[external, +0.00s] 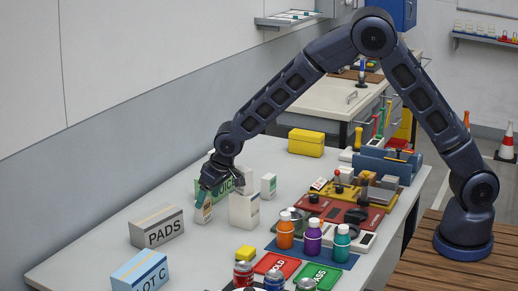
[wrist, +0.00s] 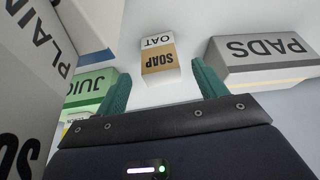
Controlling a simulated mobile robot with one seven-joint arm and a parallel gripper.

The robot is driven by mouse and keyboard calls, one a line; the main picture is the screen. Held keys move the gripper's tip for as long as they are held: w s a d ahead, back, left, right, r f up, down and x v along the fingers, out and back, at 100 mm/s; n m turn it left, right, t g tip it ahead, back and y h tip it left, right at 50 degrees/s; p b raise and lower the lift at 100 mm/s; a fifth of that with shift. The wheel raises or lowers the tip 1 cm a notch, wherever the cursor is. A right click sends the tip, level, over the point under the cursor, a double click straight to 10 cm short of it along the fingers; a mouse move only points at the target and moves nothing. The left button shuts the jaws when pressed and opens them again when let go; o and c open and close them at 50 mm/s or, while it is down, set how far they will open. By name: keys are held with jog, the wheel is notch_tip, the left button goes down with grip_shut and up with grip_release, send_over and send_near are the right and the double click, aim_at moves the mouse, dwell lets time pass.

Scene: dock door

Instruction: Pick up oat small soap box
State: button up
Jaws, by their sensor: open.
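The oat small soap box (wrist: 158,62) is a small white box with a tan band reading SOAP and OAT on its pale part. In the wrist view it lies ahead, in the gap between my two green fingers. In the external view the small box (external: 203,212) stands on the grey table just under my gripper (external: 208,186). My gripper is open, with one finger on each side of the box in the wrist view. I cannot tell whether either finger touches it; the gripper partly covers its top in the external view.
A taller white box (external: 244,211) stands close on the right, and a green-labelled juice box (external: 238,180) is just behind. The PADS box (external: 157,226) is to the left. A large PLAIN box (wrist: 30,70) fills the wrist view's left side. Table at far left is clear.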

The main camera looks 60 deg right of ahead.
jog(key=shift+w+x, duration=0.15)
jog(key=shift+x, duration=1.45)
jog(key=shift+w+x, duration=0.2)
jog(key=shift+x, duration=1.4)
jog(key=shift+r, duration=0.15)
jog(key=shift+c, duration=0.4)
jog(key=c, duration=1)
